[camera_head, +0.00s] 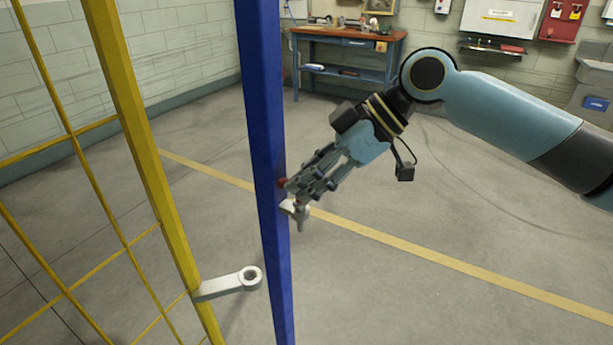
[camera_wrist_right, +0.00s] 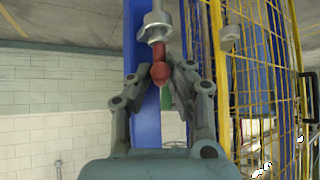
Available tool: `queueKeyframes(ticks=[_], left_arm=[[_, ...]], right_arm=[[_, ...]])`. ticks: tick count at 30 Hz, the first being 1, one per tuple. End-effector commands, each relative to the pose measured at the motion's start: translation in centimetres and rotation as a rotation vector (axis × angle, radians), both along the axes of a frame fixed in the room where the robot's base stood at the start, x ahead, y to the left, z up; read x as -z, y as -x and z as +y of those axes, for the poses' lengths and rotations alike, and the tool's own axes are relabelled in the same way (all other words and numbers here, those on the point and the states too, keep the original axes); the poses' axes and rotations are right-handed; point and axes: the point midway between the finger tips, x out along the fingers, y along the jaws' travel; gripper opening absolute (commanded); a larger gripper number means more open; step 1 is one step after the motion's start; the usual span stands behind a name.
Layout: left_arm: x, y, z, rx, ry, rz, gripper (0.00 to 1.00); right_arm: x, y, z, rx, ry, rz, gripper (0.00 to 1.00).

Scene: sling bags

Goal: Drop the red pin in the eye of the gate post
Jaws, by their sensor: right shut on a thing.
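My right gripper (camera_head: 300,186) is shut on the red pin (camera_head: 283,183), beside the blue gate post (camera_head: 264,120). In the right wrist view the fingers (camera_wrist_right: 160,78) close around the pin's red head (camera_wrist_right: 160,73). The post's grey eye (camera_head: 293,208) is just below the fingertips and also shows in the right wrist view (camera_wrist_right: 155,27). A grey shaft shows beyond the eye, in line with the pin, so the pin appears to pass through it. The fingers partly hide the pin in the head view. My left gripper is out of view.
The yellow gate (camera_head: 150,150) with mesh stands at the left. Its own grey eye (camera_head: 250,278) sticks out toward the blue post, lower in the picture and apart from the post's eye. A workbench (camera_head: 345,45) stands far back. The floor at the right is clear.

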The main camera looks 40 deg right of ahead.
Motion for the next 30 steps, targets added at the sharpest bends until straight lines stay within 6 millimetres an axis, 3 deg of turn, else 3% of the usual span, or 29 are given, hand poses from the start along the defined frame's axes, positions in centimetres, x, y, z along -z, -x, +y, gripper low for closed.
queueKeyframes(ticks=[10, 11, 16, 30], left_arm=[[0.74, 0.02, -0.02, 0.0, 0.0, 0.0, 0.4], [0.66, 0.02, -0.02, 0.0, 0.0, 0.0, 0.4], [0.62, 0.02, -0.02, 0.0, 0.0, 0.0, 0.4], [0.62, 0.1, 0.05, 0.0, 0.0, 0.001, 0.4]], right_arm=[[0.95, 0.0, 0.01, 0.0, 0.0, 0.0, 0.0], [0.86, 0.0, 0.0, 0.0, 0.0, 0.0, 0.21], [0.8, 0.0, 0.0, 0.0, 0.0, 0.0, 0.43], [0.05, 0.51, -0.88, -0.001, 0.007, -0.002, 0.44]])
